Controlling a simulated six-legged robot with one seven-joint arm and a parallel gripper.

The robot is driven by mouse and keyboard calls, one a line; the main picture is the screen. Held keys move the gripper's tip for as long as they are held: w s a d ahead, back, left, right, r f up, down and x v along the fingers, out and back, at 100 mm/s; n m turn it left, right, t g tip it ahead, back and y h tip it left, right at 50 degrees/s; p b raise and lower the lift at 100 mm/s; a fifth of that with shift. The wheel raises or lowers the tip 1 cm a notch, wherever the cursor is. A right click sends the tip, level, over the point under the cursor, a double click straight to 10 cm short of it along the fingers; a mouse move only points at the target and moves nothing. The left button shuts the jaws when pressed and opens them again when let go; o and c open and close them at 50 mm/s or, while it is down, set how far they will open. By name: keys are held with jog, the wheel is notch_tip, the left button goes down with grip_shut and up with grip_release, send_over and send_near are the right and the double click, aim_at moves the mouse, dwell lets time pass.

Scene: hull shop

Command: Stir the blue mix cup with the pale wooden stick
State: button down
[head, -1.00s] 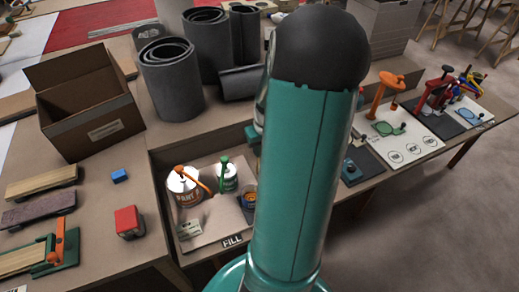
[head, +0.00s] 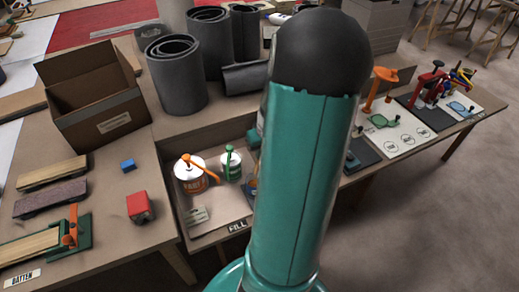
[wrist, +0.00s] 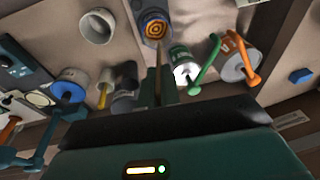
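The blue mix cup (wrist: 146,40) shows at the top of the wrist view, with orange and dark rings inside it. In the head view only a sliver of it shows beside my arm. My gripper (wrist: 163,90) points toward the cup in the wrist view. Its fingers look closed on a thin brownish stick (wrist: 158,62), which reaches up to the near rim of the cup. I cannot tell whether the tip is inside the cup or above it. In the head view my arm hides the gripper and the stick.
Beside the cup stand a green-labelled can (wrist: 184,64) and an orange-labelled paint can (wrist: 234,68), both with handled tools. A white cup (wrist: 98,25) and a blue-rimmed pot (wrist: 70,88) are on the other side. A cardboard box (head: 100,120) and grey rolls (head: 178,85) stand farther off.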

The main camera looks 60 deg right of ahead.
notch_tip(320, 180, down, 10)
jog(key=shift+w, duration=0.2)
dwell(0.9)
jog(key=shift+d, duration=0.1)
dwell(0.3)
